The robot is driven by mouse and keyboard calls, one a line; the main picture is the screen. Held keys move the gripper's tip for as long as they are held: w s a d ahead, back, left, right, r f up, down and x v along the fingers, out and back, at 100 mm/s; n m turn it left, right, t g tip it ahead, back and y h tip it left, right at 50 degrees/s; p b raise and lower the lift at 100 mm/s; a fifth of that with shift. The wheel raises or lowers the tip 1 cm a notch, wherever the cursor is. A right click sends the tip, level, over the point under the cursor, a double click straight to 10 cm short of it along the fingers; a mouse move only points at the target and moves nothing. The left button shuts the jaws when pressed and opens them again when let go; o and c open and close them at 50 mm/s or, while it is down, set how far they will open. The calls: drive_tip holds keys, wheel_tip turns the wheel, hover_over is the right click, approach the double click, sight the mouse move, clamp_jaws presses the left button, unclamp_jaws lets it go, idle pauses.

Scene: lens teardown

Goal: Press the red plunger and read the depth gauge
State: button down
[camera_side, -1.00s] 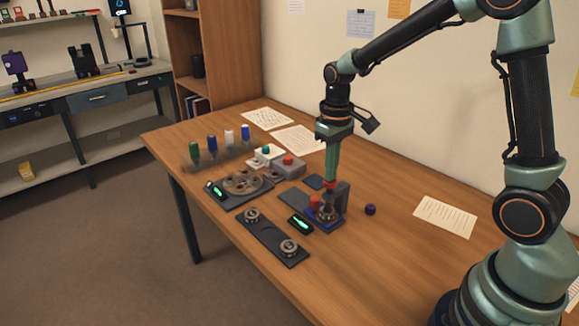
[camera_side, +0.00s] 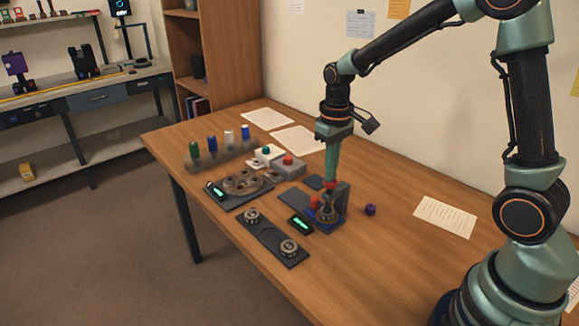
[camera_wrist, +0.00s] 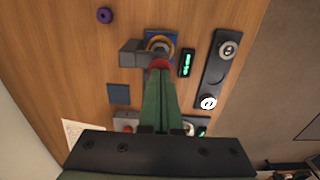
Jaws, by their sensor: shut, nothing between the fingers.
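My gripper (camera_side: 331,180) points straight down with its green fingers shut and nothing between them. Its tips are at the red plunger (camera_side: 330,185) and appear to touch its top; the red also shows at the fingertips in the wrist view (camera_wrist: 159,64). Below the plunger, a round metal lens part (camera_side: 327,211) sits on the blue base of the press stand (camera_side: 343,198). The depth gauge (camera_side: 300,224) lies just left of the stand with a lit green display; it also shows in the wrist view (camera_wrist: 187,62). Its digits are too small to read.
A dark tray (camera_side: 268,235) with two ring parts lies in front. A round-part fixture (camera_side: 240,185) with another green display stands left. Grey and white button boxes (camera_side: 289,167) and several coloured bottles (camera_side: 212,144) stand behind.

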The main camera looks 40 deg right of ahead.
drive_tip(key=shift+s+f, duration=0.1)
drive_tip(key=shift+f, duration=0.5)
wheel_tip(320, 180, up, 9)
idle(0.4)
drive_tip(key=shift+r, duration=0.15)
drive_tip(key=s+a+r+t, duration=0.1)
drive_tip(key=s+r+t, duration=0.1)
drive_tip(key=s, duration=0.3)
drive_tip(key=s+a+r+t, duration=0.2)
drive_tip(key=s+t, duration=0.1)
drive_tip(key=s, duration=0.3)
drive_tip(key=shift+s+a+t, duration=0.15)
drive_tip(key=shift+a+t, duration=0.1)
drive_tip(key=shift+t, duration=0.05)
idle(0.7)
